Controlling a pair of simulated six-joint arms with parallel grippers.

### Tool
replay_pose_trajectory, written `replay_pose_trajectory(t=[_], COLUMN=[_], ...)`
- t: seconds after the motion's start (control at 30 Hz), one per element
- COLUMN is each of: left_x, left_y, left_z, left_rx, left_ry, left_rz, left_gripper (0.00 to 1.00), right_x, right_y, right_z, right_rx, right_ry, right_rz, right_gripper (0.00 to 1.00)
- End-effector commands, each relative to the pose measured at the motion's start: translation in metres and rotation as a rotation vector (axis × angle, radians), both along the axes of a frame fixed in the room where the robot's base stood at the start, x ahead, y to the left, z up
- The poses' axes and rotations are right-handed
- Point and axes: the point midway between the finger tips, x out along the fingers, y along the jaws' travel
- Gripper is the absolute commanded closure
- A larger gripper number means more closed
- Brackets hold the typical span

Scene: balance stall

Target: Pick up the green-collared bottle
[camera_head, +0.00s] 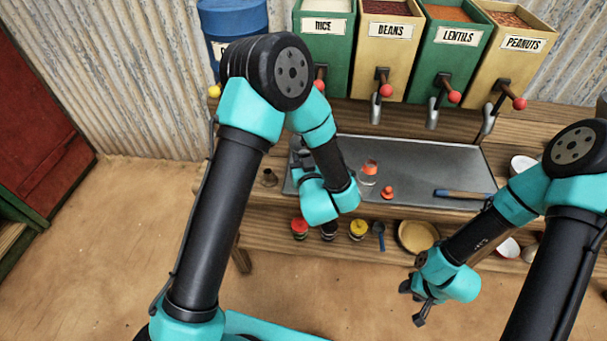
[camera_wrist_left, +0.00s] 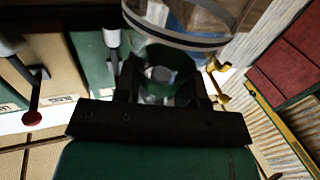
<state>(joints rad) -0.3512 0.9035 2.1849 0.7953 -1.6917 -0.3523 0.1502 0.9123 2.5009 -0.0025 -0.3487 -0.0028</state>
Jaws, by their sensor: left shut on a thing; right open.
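My left gripper (camera_wrist_left: 165,88) is shut on the green-collared bottle (camera_wrist_left: 168,60), a clear bottle with a dark green band between the two fingers in the left wrist view. In the head view my left gripper (camera_head: 300,158) is mostly behind its own wrist, over the left end of the grey counter mat (camera_head: 330,147), and the held bottle is hidden. Whether the bottle touches the mat I cannot tell. A clear bottle with an orange-red collar (camera_head: 368,174) stands on the mat to the right. My right gripper (camera_head: 413,304) is open and empty, in front of the lower shelf.
Dispensers for rice (camera_head: 323,60), beans (camera_head: 384,60), lentils (camera_head: 451,65) and peanuts (camera_head: 510,70) line the back. A small orange-red object (camera_head: 388,192) and a blue-handled tool (camera_head: 465,194) lie on the mat. Jars, including a yellow-lidded one (camera_head: 358,230), stand on the lower shelf.

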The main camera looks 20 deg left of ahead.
Motion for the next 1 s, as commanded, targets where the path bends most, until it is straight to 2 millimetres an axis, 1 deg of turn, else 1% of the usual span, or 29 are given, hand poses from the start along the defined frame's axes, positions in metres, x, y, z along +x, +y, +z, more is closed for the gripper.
replay_pose_trajectory(t=[0.03,0.23,0.63,1.0], left_x=[0.0,0.0,0.0,0.0], left_y=[0.0,0.0,0.0,0.0], left_z=[0.0,-0.001,0.001,0.027], left_rx=[0.0,0.0,-0.001,-0.001], left_ry=[0.001,0.002,0.004,0.0], left_rz=[0.0,0.0,-0.001,0.0], left_gripper=[0.81,1.0,1.0,1.0], right_x=[0.0,0.0,0.0,0.0], right_y=[0.0,0.0,0.0,0.0], right_z=[0.0,0.0,0.0,0.0], right_rx=[0.0,0.0,0.0,0.0], right_ry=[0.0,0.0,0.0,0.0], right_rz=[0.0,0.0,0.0,0.0], right_gripper=[0.57,0.57,0.57,0.57])
